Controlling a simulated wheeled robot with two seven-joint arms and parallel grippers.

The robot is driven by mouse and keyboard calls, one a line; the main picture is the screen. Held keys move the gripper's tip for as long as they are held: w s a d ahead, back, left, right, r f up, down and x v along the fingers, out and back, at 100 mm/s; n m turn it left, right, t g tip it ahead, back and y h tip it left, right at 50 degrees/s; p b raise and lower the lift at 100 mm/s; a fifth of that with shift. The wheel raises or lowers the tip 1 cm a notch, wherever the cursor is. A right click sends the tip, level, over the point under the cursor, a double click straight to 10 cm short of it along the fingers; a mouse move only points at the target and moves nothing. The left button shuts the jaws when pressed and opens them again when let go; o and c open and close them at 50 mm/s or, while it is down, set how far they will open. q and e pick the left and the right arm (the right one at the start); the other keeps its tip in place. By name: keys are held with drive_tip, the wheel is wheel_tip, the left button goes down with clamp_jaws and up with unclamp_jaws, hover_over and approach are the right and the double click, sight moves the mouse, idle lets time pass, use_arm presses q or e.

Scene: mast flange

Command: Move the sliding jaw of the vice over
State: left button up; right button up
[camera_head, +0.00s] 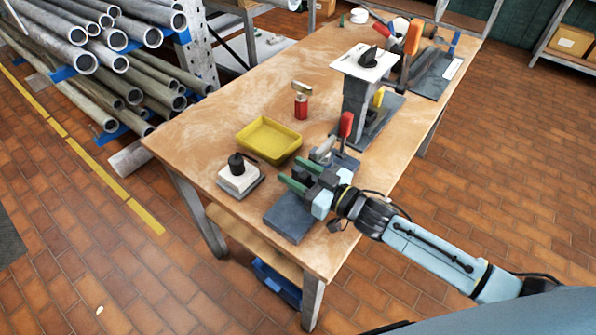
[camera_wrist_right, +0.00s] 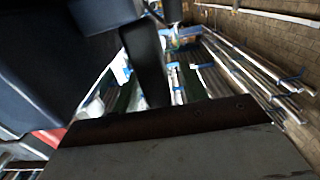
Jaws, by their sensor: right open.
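The vice appears to be the dark grey metal body (camera_head: 290,217) on the near end of the wooden workbench. My right arm and gripper cover part of it, so I cannot tell its sliding jaw apart from the rest. My right gripper (camera_head: 287,181), with green fingers, is open over the vice's far side and points left. I cannot tell whether it touches the vice. In the right wrist view, a large grey surface with a dark edge (camera_wrist_right: 180,120) fills the bottom; I cannot tell what it is. My left gripper is not in view.
A yellow tray (camera_head: 268,140) and a black-knobbed white block (camera_head: 238,178) stand left of the gripper. A red-handled clamp (camera_head: 345,125) is just behind it. A red can (camera_head: 300,106) and a grey stand (camera_head: 357,97) are farther back. Bare wood lies left of the tray.

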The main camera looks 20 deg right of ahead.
clamp_jaws()
idle(0.3)
drive_tip(key=s+a+p, duration=0.1)
drive_tip(key=a, duration=0.1)
drive_tip(key=s+a+p, duration=0.1)
drive_tip(key=s+a, duration=0.1)
drive_tip(key=shift+s, duration=0.1)
unclamp_jaws()
drive_tip(key=shift+s+a, duration=0.1)
